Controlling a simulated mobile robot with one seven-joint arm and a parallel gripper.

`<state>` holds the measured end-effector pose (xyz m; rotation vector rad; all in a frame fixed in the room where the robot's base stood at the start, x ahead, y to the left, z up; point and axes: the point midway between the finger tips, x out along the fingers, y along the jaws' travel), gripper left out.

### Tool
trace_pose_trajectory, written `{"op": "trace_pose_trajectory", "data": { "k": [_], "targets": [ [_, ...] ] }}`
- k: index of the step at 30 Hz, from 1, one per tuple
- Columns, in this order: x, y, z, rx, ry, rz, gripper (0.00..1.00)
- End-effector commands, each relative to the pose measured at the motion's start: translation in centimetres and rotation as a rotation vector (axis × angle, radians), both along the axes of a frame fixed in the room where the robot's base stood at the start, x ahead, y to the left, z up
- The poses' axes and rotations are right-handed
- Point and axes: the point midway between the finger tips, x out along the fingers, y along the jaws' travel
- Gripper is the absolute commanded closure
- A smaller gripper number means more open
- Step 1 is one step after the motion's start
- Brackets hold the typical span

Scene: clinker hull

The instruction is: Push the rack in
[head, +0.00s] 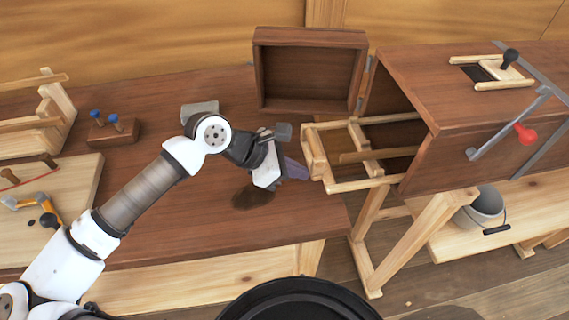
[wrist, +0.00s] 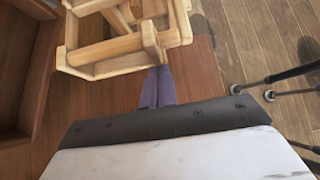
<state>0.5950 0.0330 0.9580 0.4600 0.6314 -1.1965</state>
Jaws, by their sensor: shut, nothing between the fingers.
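The rack (head: 350,157) is a pale wooden frame that sticks out to the left from the open front of a dark wooden cabinet (head: 420,118). Its inner end is inside the cabinet. The rack also shows at the top of the wrist view (wrist: 125,45). My gripper (head: 303,172) has purple fingers and is shut and empty. It is just left of the rack's outer end. In the wrist view the fingertips (wrist: 158,72) are right at the rack's end bar; I cannot tell whether they touch it.
An open dark wooden door or box lid (head: 310,72) stands behind the rack at the cabinet's front. A grey bucket (head: 482,207) sits on a low shelf at right. A small block with blue knobs (head: 113,130) and a grey block (head: 200,110) lie on the bench.

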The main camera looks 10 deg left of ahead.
Motion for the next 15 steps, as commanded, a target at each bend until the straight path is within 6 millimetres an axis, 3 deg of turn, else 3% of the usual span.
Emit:
{"op": "trace_pose_trajectory", "data": {
  "k": [15],
  "targets": [
    [0.42,-0.74,-0.73,0.003,0.000,-0.002,1.00]
  ]
}}
